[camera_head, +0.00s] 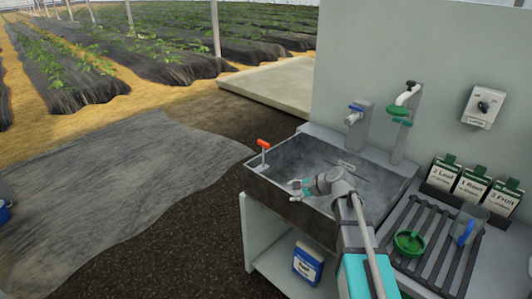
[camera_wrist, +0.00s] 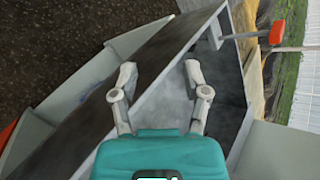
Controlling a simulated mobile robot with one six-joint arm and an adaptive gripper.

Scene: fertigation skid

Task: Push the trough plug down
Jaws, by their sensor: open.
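The grey trough (camera_head: 285,205) stands at the middle right; its rim and walls also show in the wrist view (camera_wrist: 165,50). A thin upright rod with a red-orange handle (camera_head: 263,144), which looks like the plug's lever, stands at the trough's left corner. In the wrist view this red handle (camera_wrist: 277,33) is at the upper right, its rod meeting a bracket by the trough wall. My gripper (camera_head: 298,186) is over the trough near its front rim, open and empty, apart from the red handle. Its spread fingers show in the wrist view (camera_wrist: 160,72). The drain is not clearly visible.
A slatted rack (camera_head: 432,245) at right holds a green cup (camera_head: 408,242) and a clear jug (camera_head: 468,224). Space left of the trough is open.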

